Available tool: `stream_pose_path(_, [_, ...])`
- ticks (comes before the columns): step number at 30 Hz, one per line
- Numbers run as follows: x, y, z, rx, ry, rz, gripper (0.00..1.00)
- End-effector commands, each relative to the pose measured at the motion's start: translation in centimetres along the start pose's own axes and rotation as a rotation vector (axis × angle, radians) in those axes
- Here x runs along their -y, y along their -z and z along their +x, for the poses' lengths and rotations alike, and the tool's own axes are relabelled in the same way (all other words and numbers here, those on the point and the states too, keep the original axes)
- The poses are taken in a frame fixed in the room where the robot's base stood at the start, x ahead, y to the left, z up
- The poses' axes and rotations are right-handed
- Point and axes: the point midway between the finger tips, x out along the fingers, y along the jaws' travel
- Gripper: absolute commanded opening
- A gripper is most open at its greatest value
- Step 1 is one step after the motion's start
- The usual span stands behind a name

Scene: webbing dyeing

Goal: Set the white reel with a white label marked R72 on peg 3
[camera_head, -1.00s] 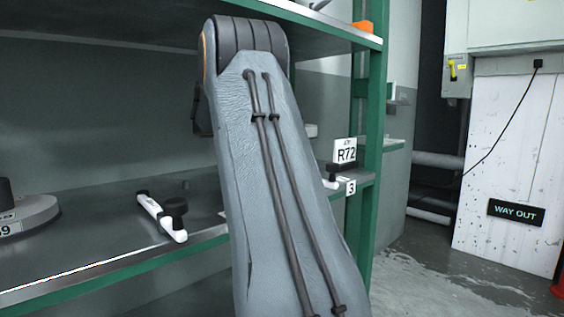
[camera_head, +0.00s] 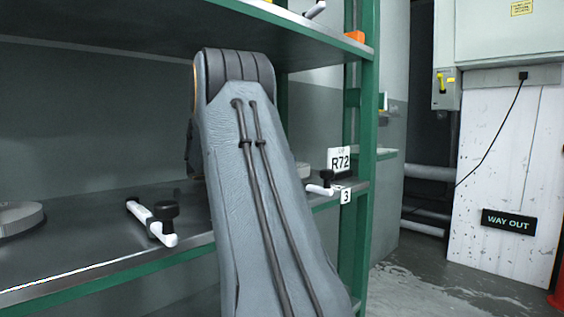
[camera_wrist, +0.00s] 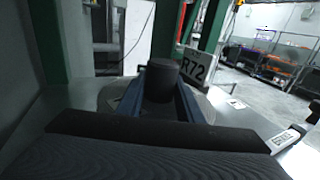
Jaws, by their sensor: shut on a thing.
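My gripper (camera_wrist: 160,90) is shut on the dark hub of a pale reel (camera_wrist: 112,93), seen from above in the wrist view. In the head view only the reel's edge (camera_head: 304,170) shows, right of my arm, which hides the rest and the gripper. The reel's own label cannot be read. Peg 3's place has a tag marked 3 (camera_head: 346,196) on the shelf edge. A white card marked R72 (camera_head: 340,159) stands above it and also shows in the wrist view (camera_wrist: 197,66). I cannot tell whether the reel touches the peg or shelf.
A white bar with a black knob (camera_head: 321,189) sits by the tag, close right of the reel. A similar bar (camera_head: 152,222) lies left of my arm. Another pale reel (camera_head: 20,217) is at far left. The upper shelf (camera_head: 255,22) overhangs; a green post (camera_head: 360,150) stands right.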

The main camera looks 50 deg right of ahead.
Motion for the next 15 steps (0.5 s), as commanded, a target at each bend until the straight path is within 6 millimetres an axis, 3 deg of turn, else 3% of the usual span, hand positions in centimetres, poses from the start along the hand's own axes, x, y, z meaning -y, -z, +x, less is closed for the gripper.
stream_pose_path(2, [0.00, 0.00, 0.00, 0.001, 0.000, 0.001, 0.00])
stream_pose_path(3, [0.00, 0.15, 0.00, 0.000, 0.000, -0.001, 0.35])
stream_pose_path(6, [-0.01, 0.15, 0.00, 0.000, 0.000, 0.000, 0.51])
stream_pose_path(15, [-0.02, 0.10, -0.01, 0.000, 0.000, 0.000, 0.52])
